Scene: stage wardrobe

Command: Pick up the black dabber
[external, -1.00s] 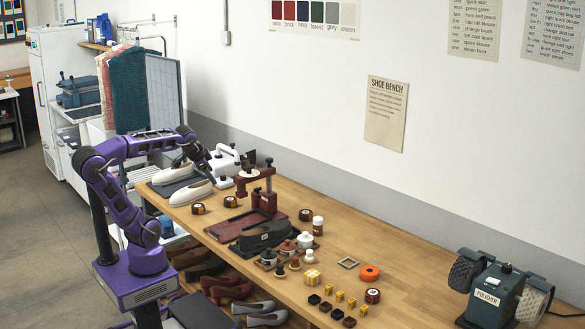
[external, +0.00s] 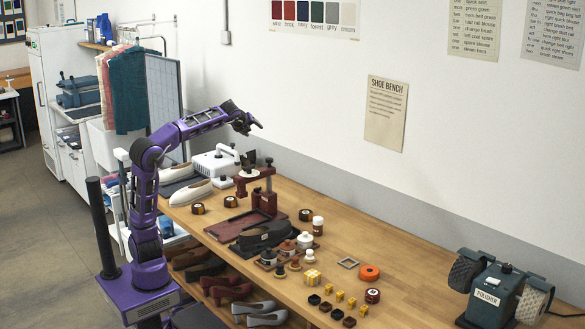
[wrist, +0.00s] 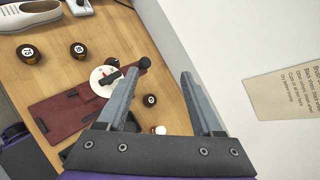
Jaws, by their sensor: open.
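Several small dabbers stand in a row on the bench, in front of the lidded jars, in the external view. The darkest, at the row's left end, looks like the black dabber (external: 280,271), though it is too small to be sure. My gripper (external: 254,124) is high above the far part of the bench, well up and away from the dabbers. In the wrist view my gripper (wrist: 160,74) is open with nothing between its fingers. The dabbers cannot be made out there.
A dark red press (external: 264,190) stands on the bench below my gripper. A dark shoe (external: 262,236) and jars (external: 305,240) are close behind the dabbers. Bare wood lies before the polisher (external: 491,294).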

